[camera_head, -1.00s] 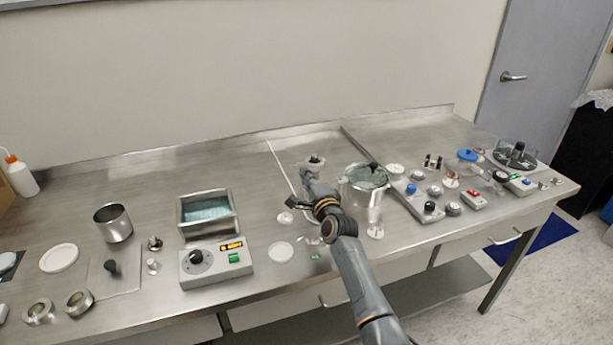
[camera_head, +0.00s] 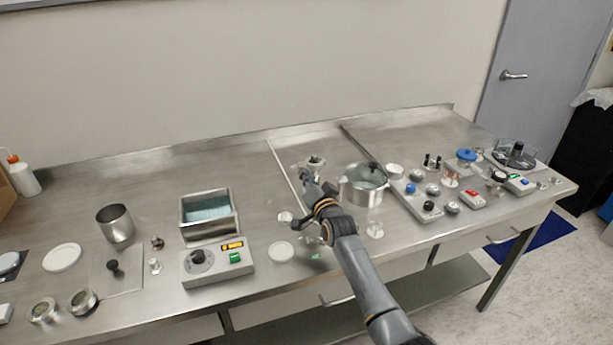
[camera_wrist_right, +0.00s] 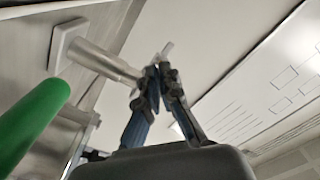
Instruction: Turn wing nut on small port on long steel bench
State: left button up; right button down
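My right gripper (camera_head: 309,176) is at the small port (camera_head: 314,161), a small metal fitting near the middle of the long steel bench (camera_head: 285,312). In the right wrist view, the fingers of my right gripper (camera_wrist_right: 163,70) are drawn close together. A small pale piece (camera_wrist_right: 167,48), seemingly the wing nut, sticks out between their tips. A metal tube (camera_wrist_right: 105,62) with a pale angular end runs up to the fingers from the left. The fingers hide most of the nut. My left gripper is not in view.
A steel pot (camera_head: 364,190) stands close right of my right arm. A grey control box (camera_head: 217,262) and a rectangular bath (camera_head: 208,213) are to the left. A white disc (camera_head: 281,251) lies near the front. A green rod-like thing (camera_wrist_right: 33,125) is close in the wrist view.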

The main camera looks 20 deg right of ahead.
jog(key=n, duration=0.6)
jog(key=shift+f, duration=0.1)
jog(key=shift+n, duration=0.4)
jog(key=c, duration=1.6)
grip_release()
jog(key=shift+o, duration=0.2)
notch_tip(320, 180, up, 10)
